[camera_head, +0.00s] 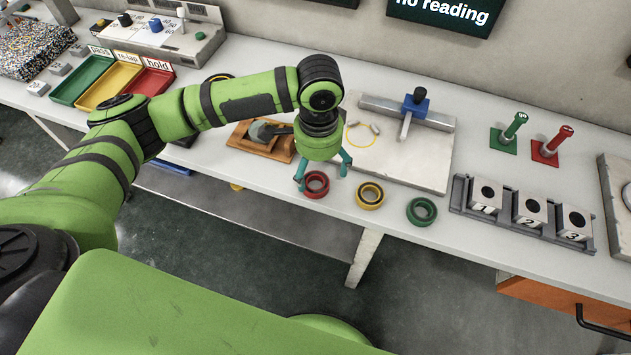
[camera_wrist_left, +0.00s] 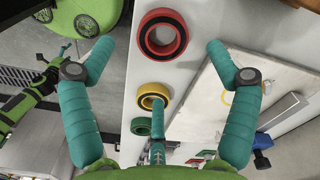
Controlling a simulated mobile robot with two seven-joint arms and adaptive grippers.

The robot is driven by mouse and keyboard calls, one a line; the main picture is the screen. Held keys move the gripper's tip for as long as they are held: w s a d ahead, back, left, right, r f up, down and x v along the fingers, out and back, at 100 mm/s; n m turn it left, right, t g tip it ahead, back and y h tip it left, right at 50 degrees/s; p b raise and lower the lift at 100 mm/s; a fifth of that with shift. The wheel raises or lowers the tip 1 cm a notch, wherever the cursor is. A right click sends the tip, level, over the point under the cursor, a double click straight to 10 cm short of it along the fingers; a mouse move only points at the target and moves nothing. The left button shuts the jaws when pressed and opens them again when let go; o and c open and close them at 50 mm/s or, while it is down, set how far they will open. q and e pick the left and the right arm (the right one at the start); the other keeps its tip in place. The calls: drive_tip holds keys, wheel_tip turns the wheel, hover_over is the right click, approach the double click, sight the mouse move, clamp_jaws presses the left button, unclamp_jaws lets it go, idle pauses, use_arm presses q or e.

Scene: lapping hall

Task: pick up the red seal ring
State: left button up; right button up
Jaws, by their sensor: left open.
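The red seal ring (camera_head: 316,194) lies flat near the front edge of the white bench. My left gripper (camera_head: 322,178) is open and points down over it. In the head view one teal finger stands left of the ring and the other to its right and farther back. In the left wrist view the red ring (camera_wrist_left: 178,46) shows whole, between and slightly beyond the open fingertips (camera_wrist_left: 160,47). Nothing is between the fingers' pads, and no contact shows.
A yellow ring (camera_head: 370,204) and a green ring (camera_head: 421,221) lie to the right along the front edge. A wooden block (camera_head: 255,146) sits behind left, a pale stone plate (camera_head: 425,176) behind right. Numbered blocks (camera_head: 530,221) stand farther right.

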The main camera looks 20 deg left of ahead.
sight(315, 187)
use_arm(q)
drive_tip(key=f, duration=0.5)
drive_tip(key=shift+w+a+f+p, duration=0.1)
drive_tip(key=shift+a+f+p, duration=0.1)
drive_tip(key=shift+a+p, duration=0.2)
drive_tip(key=shift+d, duration=0.1)
drive_tip(key=shift+c, duration=0.4)
drive_tip(key=c, duration=1.2)
